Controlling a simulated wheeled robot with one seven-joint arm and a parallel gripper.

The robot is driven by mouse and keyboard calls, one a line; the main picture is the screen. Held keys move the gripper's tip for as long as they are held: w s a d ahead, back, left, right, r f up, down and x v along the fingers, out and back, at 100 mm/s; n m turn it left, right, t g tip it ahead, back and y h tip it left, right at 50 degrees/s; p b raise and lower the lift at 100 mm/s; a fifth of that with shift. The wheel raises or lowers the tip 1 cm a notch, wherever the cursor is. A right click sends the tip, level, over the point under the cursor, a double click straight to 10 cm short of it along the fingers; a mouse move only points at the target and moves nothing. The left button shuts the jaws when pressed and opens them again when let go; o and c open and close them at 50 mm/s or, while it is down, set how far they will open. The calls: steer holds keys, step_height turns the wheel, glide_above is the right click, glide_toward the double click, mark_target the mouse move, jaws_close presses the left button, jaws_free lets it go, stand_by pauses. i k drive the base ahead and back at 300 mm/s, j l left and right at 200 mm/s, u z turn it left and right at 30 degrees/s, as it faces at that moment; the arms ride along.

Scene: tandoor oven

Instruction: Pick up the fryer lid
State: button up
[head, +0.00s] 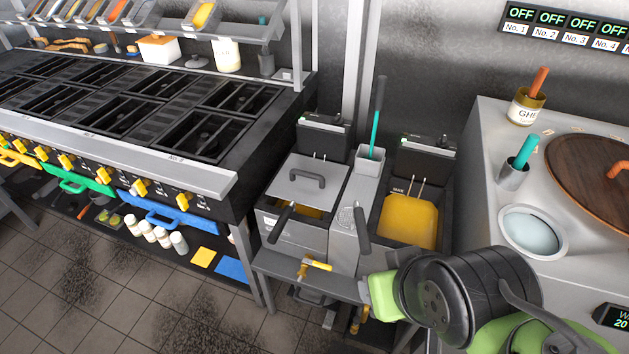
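The fryer lid (288,190) is a flat grey plate with a dark arched handle (307,178) on top. It lies over the left fryer well (291,235), with a strip of yellow oil showing at its front edge. A black basket handle (280,222) sticks out in front of it. My green and black arm reaches in from the lower right, in front of the right fryer and clear of the lid. No gripper fingers show in the head view.
The right fryer (408,220) is uncovered, with yellow oil and a second basket handle (361,227). A container with a teal-handled tool (376,120) stands between the fryers. The stove (150,105) lies left, the tandoor counter (480,185) right. Floor (90,280) is clear at lower left.

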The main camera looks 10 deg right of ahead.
mark_target(305, 180)
steer(key=i+j, duration=0.25)
steer(key=i+j+z, duration=0.1)
steer(key=i+j, duration=0.15)
steer(key=j, duration=0.2)
steer(key=i+j, duration=0.25)
steer(key=j, duration=0.15)
steer(key=i+j, duration=0.25)
steer(key=j+z, duration=0.05)
steer(key=j, duration=0.05)
